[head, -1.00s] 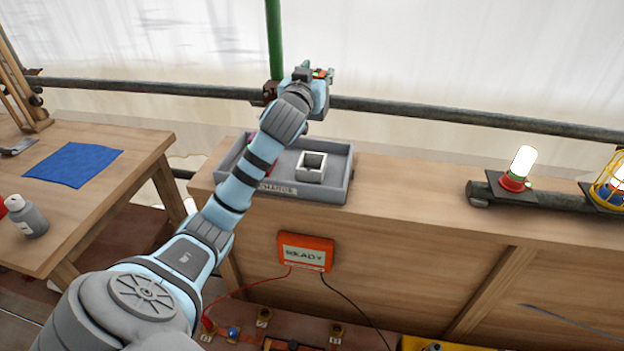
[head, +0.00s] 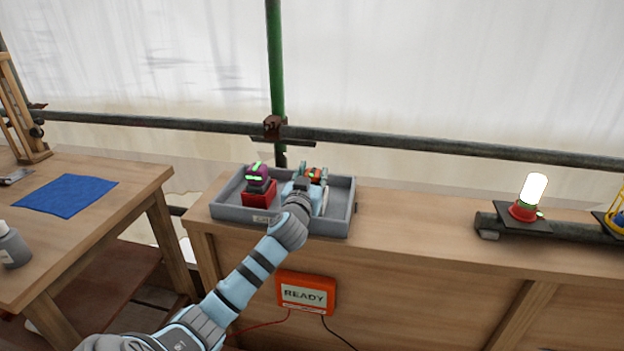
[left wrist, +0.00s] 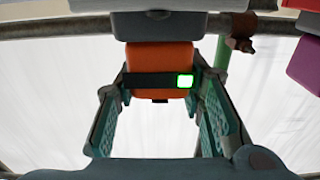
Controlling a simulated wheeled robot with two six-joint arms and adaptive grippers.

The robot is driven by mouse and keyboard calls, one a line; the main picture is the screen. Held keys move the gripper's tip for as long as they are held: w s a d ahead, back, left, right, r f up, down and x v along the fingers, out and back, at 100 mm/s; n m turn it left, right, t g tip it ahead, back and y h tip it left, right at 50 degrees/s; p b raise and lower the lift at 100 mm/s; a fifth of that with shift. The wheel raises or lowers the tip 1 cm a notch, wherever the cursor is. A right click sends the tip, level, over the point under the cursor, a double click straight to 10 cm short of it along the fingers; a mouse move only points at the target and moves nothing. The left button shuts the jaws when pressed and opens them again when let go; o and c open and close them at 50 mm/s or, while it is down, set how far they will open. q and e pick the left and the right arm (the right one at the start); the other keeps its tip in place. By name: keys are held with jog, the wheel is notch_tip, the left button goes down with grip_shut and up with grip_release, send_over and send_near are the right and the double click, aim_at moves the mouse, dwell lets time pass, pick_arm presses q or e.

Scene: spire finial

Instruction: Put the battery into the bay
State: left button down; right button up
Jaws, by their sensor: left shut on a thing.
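My left gripper (head: 310,180) is low over the right half of the grey tray (head: 229,215). It is shut on an orange battery (head: 316,175). In the left wrist view, which looks upside down, the orange battery (left wrist: 158,62) has a black band and a lit green light, with a teal finger on each side. My arm hides the bay in the head view. My right gripper is not in view.
A purple battery (head: 258,175) with green lights stands in a red holder (head: 259,194) in the tray's left half. An orange READY box (head: 305,294) is on the bench front. A lit lamp (head: 532,195) stands on the right. The bench between tray and lamp is clear.

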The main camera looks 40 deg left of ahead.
pick_arm(q)
jog(key=c, duration=1.1)
grip_release()
jog(key=shift+o, duration=0.2)
jog(key=p+v, duration=0.1)
jog(key=v, duration=1.1)
